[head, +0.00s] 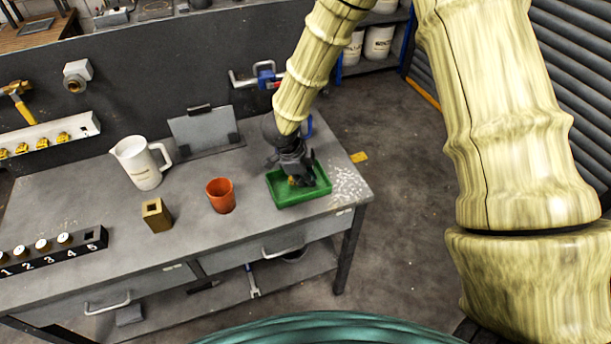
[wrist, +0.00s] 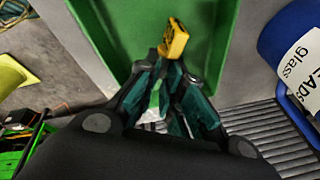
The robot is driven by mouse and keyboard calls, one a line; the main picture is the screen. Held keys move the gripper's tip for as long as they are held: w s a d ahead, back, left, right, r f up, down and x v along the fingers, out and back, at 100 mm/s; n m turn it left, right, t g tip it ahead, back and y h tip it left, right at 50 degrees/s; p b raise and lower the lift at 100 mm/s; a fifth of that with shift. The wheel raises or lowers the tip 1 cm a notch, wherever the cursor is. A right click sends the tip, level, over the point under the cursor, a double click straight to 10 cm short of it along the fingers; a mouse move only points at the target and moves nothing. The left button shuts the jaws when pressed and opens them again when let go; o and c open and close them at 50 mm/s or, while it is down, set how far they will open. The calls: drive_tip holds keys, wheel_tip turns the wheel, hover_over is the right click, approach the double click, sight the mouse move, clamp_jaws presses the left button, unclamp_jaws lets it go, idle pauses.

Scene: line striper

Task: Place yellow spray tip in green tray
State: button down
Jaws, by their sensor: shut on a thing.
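The yellow spray tip (wrist: 174,40) is held at the fingertips of my gripper (wrist: 165,68), which is shut on it. In the wrist view the green tray (wrist: 110,22) lies behind and around the tip. In the head view my gripper (head: 296,180) points down over the green tray (head: 284,200), inside its outline. The tip is mostly hidden by the gripper there, with only a small yellow bit showing. I cannot tell whether the tip touches the tray floor.
On the grey bench (head: 180,236) stand an orange cup (head: 220,196), a brass block (head: 156,215), a white pitcher (head: 141,162) and a numbered black rack (head: 55,250). White specks (head: 348,186) lie right of the tray. A blue container (wrist: 295,50) shows in the wrist view.

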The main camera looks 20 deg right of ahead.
drive_tip(key=shift+f, duration=0.2)
drive_tip(key=shift+f, duration=0.15)
drive_tip(key=c, duration=1.5)
unclamp_jaws()
drive_tip(key=shift+c, duration=0.2)
drive_tip(key=b+v, duration=0.2)
drive_tip(key=v, duration=1)
